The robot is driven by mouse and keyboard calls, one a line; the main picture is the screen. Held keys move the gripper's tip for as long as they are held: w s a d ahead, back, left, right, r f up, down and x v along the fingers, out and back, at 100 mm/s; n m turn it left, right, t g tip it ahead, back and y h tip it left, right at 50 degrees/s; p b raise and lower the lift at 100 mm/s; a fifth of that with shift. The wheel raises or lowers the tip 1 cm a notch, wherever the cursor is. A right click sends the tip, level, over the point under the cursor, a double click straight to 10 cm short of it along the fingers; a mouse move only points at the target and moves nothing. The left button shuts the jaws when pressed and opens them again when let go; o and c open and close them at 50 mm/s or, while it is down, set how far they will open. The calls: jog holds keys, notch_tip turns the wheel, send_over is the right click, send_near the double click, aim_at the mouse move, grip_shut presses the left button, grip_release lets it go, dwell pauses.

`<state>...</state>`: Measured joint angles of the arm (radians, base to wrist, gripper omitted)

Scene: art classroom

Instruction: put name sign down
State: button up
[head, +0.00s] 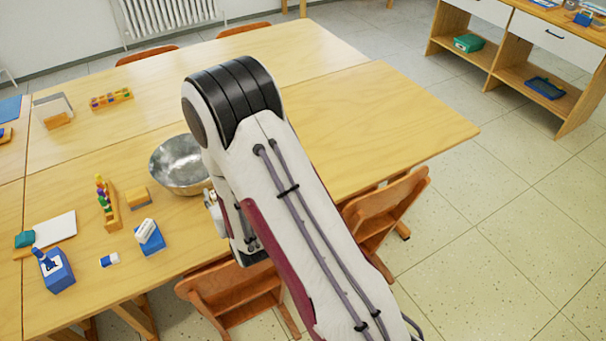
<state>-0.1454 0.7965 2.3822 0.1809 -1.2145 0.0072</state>
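A folded white card (50,104) that looks like a name sign stands at the far left of the table, behind a small wooden block. I cannot read any name on it. My arm fills the middle of the head view and reaches over the table's front edge. Only a piece of its far end shows below the bend, right of the metal bowl. My gripper's fingers are hidden behind the arm, so I cannot tell whether they are open or hold anything.
A metal bowl (180,165) stands close left of my arm. A peg toy (109,205), a blue box with a white block on it (151,241), and a blue stamp-like box (57,272) stand at front left. The table's right part (400,120) is clear. Wooden chairs (383,212) stand at the front edge.

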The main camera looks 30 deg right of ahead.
jog(key=d+m+g+h, duration=0.1)
jog(key=d+m+h, duration=0.3)
jog(key=d, duration=1.8)
send_over(340, 172)
jog(key=shift+r+h, duration=0.2)
jog(key=shift+h, duration=0.1)
jog(key=shift+f, duration=0.1)
jog(key=shift+f, duration=2.85)
jog(key=shift+f, duration=0.1)
jog(key=shift+f, duration=2)
jog(key=shift+f, duration=0.1)
